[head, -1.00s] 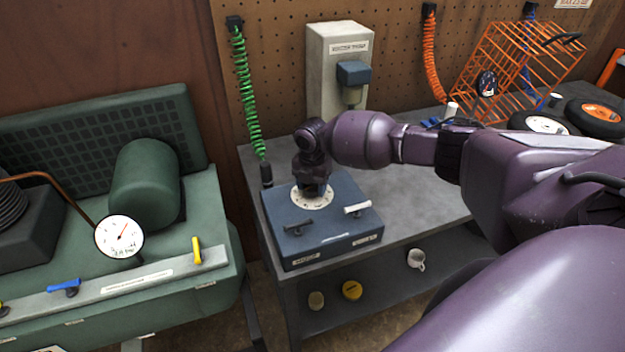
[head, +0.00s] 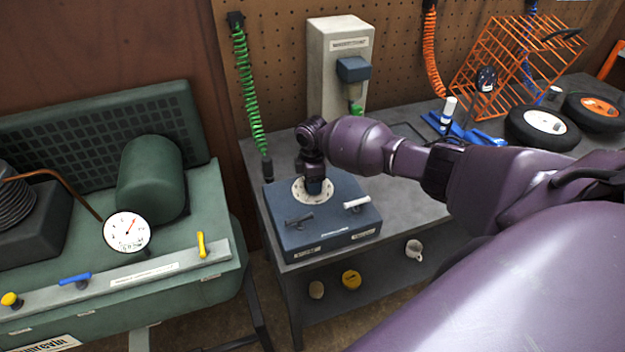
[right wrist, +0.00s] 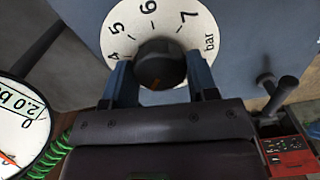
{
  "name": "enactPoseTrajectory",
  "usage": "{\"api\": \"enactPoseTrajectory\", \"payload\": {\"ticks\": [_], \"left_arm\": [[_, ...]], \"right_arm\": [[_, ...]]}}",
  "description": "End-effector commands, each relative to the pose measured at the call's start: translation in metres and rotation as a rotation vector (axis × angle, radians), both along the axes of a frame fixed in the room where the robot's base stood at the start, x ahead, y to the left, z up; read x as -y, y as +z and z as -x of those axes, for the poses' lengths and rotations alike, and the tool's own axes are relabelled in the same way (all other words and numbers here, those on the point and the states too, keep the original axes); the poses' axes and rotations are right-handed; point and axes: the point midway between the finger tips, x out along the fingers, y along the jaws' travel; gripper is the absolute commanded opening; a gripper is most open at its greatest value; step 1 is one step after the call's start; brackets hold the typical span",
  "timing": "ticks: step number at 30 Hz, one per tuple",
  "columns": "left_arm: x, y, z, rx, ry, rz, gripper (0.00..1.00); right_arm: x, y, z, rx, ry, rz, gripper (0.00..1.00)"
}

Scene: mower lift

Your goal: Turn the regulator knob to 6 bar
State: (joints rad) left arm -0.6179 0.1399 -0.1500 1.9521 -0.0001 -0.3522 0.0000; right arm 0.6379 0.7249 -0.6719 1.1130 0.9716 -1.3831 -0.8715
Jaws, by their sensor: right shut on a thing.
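The regulator knob (right wrist: 160,62) is black and round, on a white dial (right wrist: 122,20) that reads 4, 5, 6, 7 and "bar" in the right wrist view. A small orange mark shows on the knob's lower side in that picture, away from the printed 6. The dial (head: 300,192) sits on top of a blue box (head: 325,246) in the head view. My right gripper (right wrist: 163,82) is shut on the knob, one blue finger on each side. In the head view my right gripper (head: 316,186) hides the knob. My left gripper is not in view.
On the box are a dark lever (head: 299,219) and a white lever (head: 356,202). A green machine (head: 190,250) with a round gauge (head: 127,232) stands left. A green coiled hose (head: 249,90) hangs behind. Wheels (head: 544,127) and an orange rack (head: 500,60) are at right.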

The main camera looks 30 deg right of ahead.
Motion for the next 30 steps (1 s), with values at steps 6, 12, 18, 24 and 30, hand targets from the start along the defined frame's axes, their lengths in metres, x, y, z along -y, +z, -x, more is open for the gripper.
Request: {"api": "enactPoseTrajectory", "payload": {"ticks": [6, 12, 18, 24, 30], "left_arm": [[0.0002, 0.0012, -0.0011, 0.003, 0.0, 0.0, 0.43], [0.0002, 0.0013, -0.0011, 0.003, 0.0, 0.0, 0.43], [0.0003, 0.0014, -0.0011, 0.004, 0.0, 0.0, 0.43], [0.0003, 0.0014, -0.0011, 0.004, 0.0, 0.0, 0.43], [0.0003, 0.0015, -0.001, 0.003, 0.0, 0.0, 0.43]], "right_arm": [[0.0006, 0.001, -0.0007, 0.002, -0.207, 0.0, 0.29], [0.0009, 0.0015, -0.001, 0.002, -0.398, 0.0, 0.29], [0.0013, 0.0015, -0.001, 0.002, -0.587, 0.001, 0.29], [0.0011, 0.0015, -0.0011, 0.002, -0.778, 0.001, 0.29], [0.0009, 0.0018, -0.0015, 0.003, -0.968, -0.001, 0.29]]}}
